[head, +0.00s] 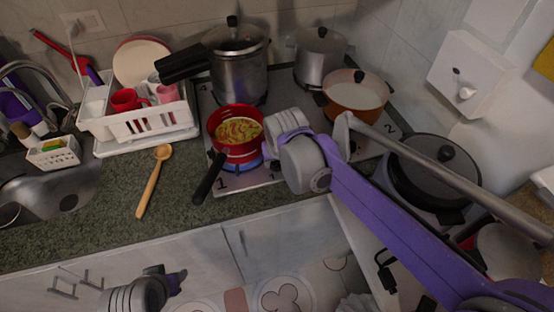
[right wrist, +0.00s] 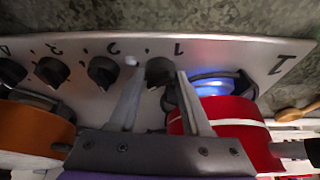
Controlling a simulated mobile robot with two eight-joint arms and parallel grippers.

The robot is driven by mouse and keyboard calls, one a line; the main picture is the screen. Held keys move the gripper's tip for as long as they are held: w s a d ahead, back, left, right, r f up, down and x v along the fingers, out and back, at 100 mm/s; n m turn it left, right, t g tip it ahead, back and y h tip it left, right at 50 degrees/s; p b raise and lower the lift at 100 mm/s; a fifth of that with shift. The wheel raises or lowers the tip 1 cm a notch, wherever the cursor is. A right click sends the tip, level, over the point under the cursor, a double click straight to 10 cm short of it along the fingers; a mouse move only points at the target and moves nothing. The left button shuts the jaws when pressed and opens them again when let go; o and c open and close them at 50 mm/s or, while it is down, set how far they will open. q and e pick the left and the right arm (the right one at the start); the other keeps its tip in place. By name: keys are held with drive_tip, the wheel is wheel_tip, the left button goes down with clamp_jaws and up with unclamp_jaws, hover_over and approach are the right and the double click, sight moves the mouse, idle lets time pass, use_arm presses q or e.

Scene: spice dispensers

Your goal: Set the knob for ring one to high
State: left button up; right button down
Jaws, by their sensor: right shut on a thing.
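The stove (head: 250,182) carries a row of black knobs with printed numbers, seen upside down in the right wrist view. The knob marked 1 (right wrist: 159,72) is between the two fingers of my right gripper (right wrist: 155,68), which is shut on it. Ring one, under the red pot (head: 240,150), shows a blue glow (right wrist: 205,83). The knob's exact setting is hard to read. In the head view my right arm hides the knobs. My left gripper (head: 165,283) is low at the left, away from the stove; its fingers are unclear.
The red pot of food has a black handle (head: 209,178) sticking out over the counter. An orange pot (head: 355,95) and two steel pots (head: 238,65) stand behind. A wooden spoon (head: 153,182) lies left. Other knobs (right wrist: 103,72) sit close beside my right fingers.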

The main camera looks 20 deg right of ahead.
drive_tip(key=shift+c, duration=1.8)
unclamp_jaws()
drive_tip(key=shift+r, duration=0.1)
drive_tip(key=p+v, duration=0.1)
drive_tip(key=v, duration=0.9)
drive_tip(key=shift+r, duration=0.3)
drive_tip(key=shift+s, duration=0.15)
drive_tip(key=s+d+f+p, duration=0.1)
drive_tip(key=s+d+f, duration=0.1)
drive_tip(key=s+f, duration=0.4)
drive_tip(key=s+d+f+p, duration=0.1)
drive_tip(key=s+d+f, duration=0.2)
drive_tip(key=s+f, duration=0.3)
drive_tip(key=s, duration=0.4)
drive_tip(key=shift+n+t+p, duration=0.3)
drive_tip(key=shift+t+p, duration=0.05)
drive_tip(key=shift+t, duration=0.05)
